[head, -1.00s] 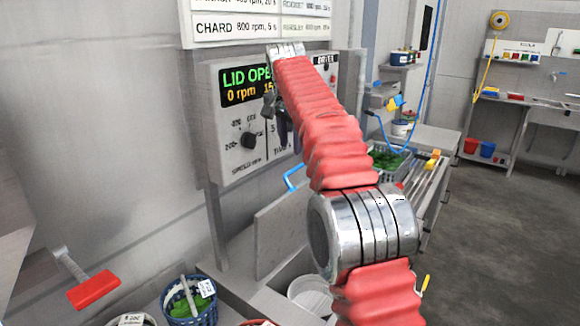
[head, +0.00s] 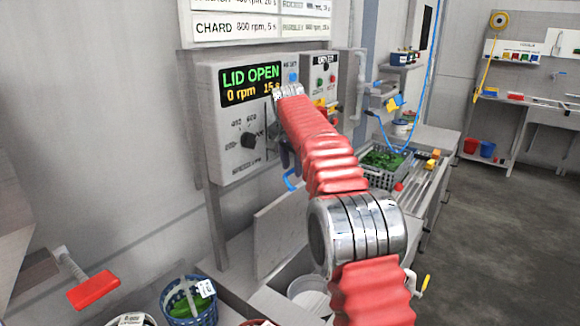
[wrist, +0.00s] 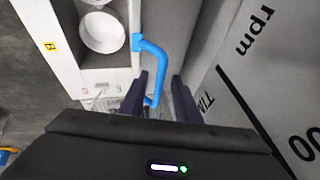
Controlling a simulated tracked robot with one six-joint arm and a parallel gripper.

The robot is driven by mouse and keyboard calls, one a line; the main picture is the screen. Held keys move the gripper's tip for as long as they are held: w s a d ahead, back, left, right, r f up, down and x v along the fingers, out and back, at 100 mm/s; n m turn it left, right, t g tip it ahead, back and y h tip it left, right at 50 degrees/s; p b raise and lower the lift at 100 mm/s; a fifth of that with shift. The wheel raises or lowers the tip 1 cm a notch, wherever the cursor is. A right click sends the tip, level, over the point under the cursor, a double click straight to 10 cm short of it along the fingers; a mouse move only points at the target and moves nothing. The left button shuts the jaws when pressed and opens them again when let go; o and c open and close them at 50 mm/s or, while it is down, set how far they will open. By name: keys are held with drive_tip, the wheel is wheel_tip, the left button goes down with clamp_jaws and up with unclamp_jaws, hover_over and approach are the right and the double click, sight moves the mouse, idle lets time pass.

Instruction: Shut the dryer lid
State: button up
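The dryer lid (head: 282,232) is a pale grey panel standing raised in the head view, below the control panel (head: 232,140), whose display reads LID OPEN, 0 rpm. The bent blue handle (head: 291,181) shows at the lid's upper edge, and also in the wrist view (wrist: 155,57). My gripper (wrist: 160,98) is open, its two dark fingers apart. The lower end of the handle shows between the fingers in the wrist view; I cannot tell whether they touch it. In the head view my red-sleeved arm hides most of the gripper.
A blue basket of greens (head: 188,300) stands at the lower left, near a red-handled lever (head: 93,289). A grey crate of greens (head: 383,165) sits on the counter behind my arm. White bowls (wrist: 102,32) show at the wrist view's upper left. Floor at right is clear.

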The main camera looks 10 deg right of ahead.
drive_tip(key=shift+c, duration=0.5)
clamp_jaws()
drive_tip(key=shift+a, duration=0.25)
drive_tip(key=shift+d, duration=0.2)
